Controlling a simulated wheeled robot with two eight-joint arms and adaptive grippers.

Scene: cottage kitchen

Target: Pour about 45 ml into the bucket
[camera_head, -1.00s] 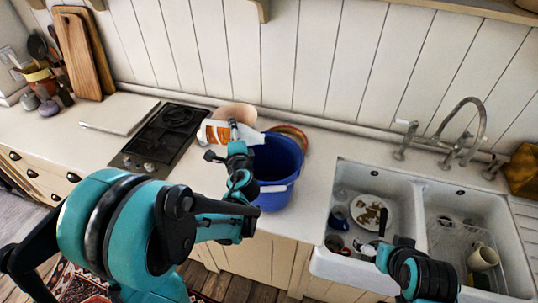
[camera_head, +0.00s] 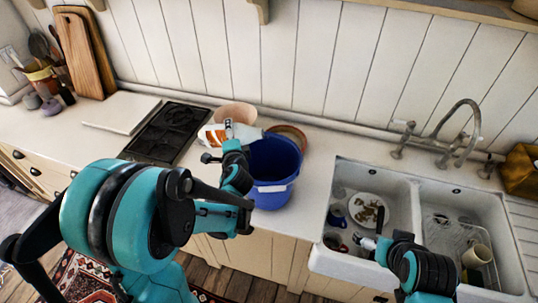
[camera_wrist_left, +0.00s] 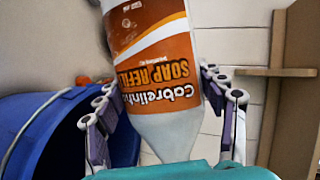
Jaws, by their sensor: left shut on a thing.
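A white soap-refill bottle with an orange label (camera_head: 217,133) is held on its side, nearly level, at the left rim of the blue bucket (camera_head: 275,192). Its narrower white end points right, toward the bucket's mouth. My left gripper (camera_head: 230,130) is shut on the bottle. In the left wrist view the bottle (camera_wrist_left: 155,50) sits between the fingers (camera_wrist_left: 165,115), and the bucket (camera_wrist_left: 40,125) is at the left. No stream of liquid shows, and the bucket's contents cannot be made out.
A pinkish bowl (camera_head: 236,112) stands behind the bottle, and a round brownish dish (camera_head: 292,133) is behind the bucket. A black hob (camera_head: 168,133) is to the left. The double sink (camera_head: 408,190) with dishes is to the right.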

